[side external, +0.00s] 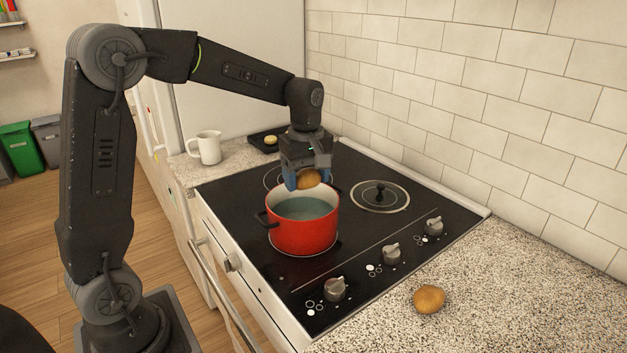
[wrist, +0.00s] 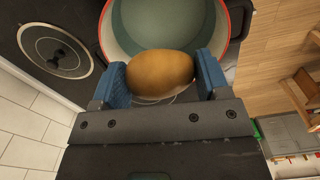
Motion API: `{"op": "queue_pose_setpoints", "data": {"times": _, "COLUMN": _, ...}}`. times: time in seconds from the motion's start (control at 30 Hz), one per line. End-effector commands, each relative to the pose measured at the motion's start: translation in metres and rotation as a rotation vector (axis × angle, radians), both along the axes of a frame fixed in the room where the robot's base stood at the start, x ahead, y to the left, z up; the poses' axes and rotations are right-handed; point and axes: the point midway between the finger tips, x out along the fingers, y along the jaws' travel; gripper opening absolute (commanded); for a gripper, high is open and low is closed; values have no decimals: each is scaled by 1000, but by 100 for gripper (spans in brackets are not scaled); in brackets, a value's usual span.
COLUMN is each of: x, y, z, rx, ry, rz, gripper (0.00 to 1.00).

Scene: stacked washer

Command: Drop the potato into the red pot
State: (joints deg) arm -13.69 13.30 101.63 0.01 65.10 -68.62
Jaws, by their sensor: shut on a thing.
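A brown potato (side external: 309,179) is held between the blue fingertips of my gripper (side external: 306,181). The potato also shows in the wrist view (wrist: 160,73), with a finger of my gripper (wrist: 160,80) on each side. The red pot (side external: 303,231) stands on a burner of the black stovetop, with bluish-grey liquid inside. My gripper and the potato are above the far side of the pot's rim. In the wrist view the red pot (wrist: 248,20) opens just beyond the potato, which overlaps its near rim. A second potato (side external: 429,299) lies on the speckled counter at the lower right.
A white mug (side external: 207,147) and a small black tray (side external: 265,141) with a yellowish item stand on the counter behind the stove. Stove knobs (side external: 391,253) line the front right edge. A tiled wall rises behind.

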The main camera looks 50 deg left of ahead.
Motion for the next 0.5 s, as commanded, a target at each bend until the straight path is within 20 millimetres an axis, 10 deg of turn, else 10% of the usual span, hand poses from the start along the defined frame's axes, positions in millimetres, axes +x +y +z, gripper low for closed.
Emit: {"op": "queue_pose_setpoints", "data": {"times": 0.5, "x": 0, "y": -1, "z": -47, "rx": 0, "ry": 0, "rz": 1, "gripper": 44}}
